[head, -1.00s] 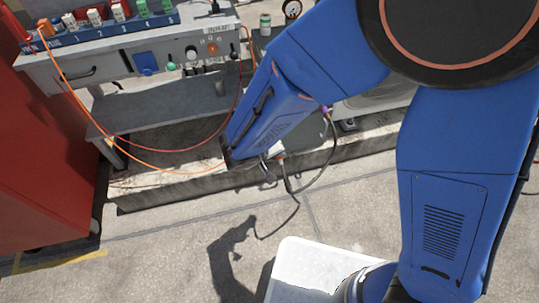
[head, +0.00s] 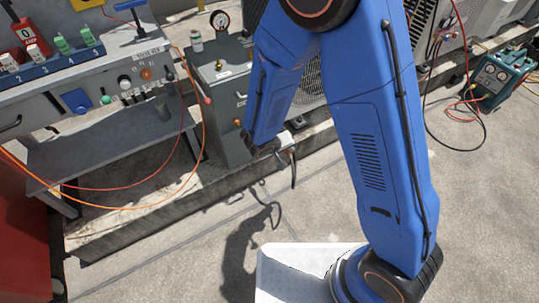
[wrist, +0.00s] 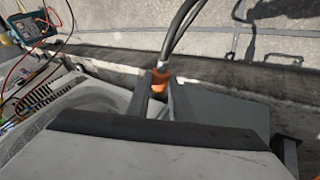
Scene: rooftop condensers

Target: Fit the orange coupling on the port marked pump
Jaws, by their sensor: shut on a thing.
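The orange coupling (wrist: 158,80) is between the two fingers of my gripper (wrist: 158,94) in the wrist view, and the gripper is shut on it. A dark hose runs up from the coupling in that view. In the head view my gripper is mostly hidden by my blue arm, low beside a grey cabinet (head: 228,105), with a dark hose (head: 293,172) hanging below. The cabinet has a small brass fitting (head: 219,65) on its top. I cannot read a pump marking in either view, so I cannot tell which port is the pump port.
A grey bench (head: 75,105) with numbered valves, knobs and orange and red hoses stands at the left, beside a red cabinet (head: 22,240). A gauge (head: 220,20) and small bottle (head: 196,41) are at the back. A green machine (head: 497,78) is at the right.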

